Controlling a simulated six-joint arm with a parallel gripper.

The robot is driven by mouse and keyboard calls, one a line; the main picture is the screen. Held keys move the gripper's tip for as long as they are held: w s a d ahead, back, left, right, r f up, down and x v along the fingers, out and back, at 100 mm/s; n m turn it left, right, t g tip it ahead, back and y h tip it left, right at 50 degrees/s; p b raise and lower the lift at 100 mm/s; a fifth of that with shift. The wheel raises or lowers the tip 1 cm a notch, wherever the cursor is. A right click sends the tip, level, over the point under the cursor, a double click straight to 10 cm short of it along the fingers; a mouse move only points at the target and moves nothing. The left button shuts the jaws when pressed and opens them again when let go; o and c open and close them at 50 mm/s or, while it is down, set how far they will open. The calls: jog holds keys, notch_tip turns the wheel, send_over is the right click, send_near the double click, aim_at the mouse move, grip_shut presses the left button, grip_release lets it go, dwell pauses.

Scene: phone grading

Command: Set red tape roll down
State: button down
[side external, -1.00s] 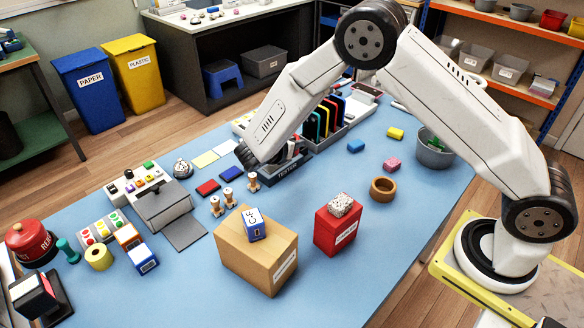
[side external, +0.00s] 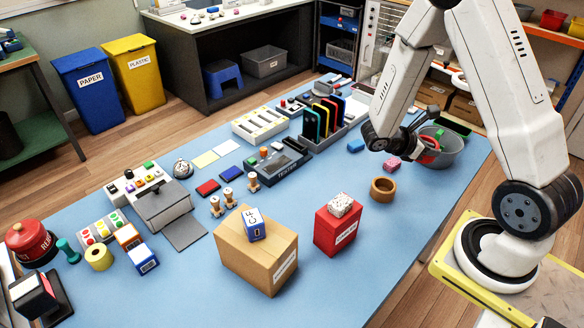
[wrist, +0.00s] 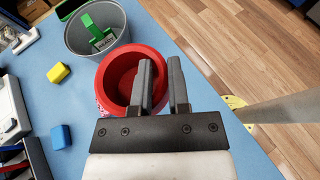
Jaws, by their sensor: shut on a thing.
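The red tape roll (wrist: 106,86) is a thick red ring in the wrist view. My gripper (wrist: 162,72) is shut on the right side of its wall, with one finger inside the ring and the other outside. In the side view, a red part of the roll (side external: 429,157) shows at my gripper (side external: 428,138), in front of the grey bin. The roll partly overlaps the bin in the wrist view. I cannot tell whether it touches the blue table.
The grey bin (side external: 455,150) holds a green item (wrist: 93,31). A pink block (side external: 392,163), a blue block (side external: 356,146) and a wooden ring (side external: 383,189) lie nearby. A yellow block (wrist: 58,73) is left of the roll. Bare table lies at the right edge.

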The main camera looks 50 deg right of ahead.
jog(key=s+f+m+g, duration=0.1)
jog(key=s+f, duration=0.3)
jog(key=f, duration=0.2)
jog(key=shift+d+f+y, duration=0.3)
jog(key=shift+d+f, duration=0.05)
jog(key=shift+f, duration=0.05)
jog(key=shift+f, duration=0.1)
jog(key=shift+f, duration=2.1)
jog(key=shift+f, duration=0.1)
jog(key=shift+f, duration=1.7)
jog(key=shift+f, duration=0.1)
jog(key=c, duration=0.6)
grip_release()
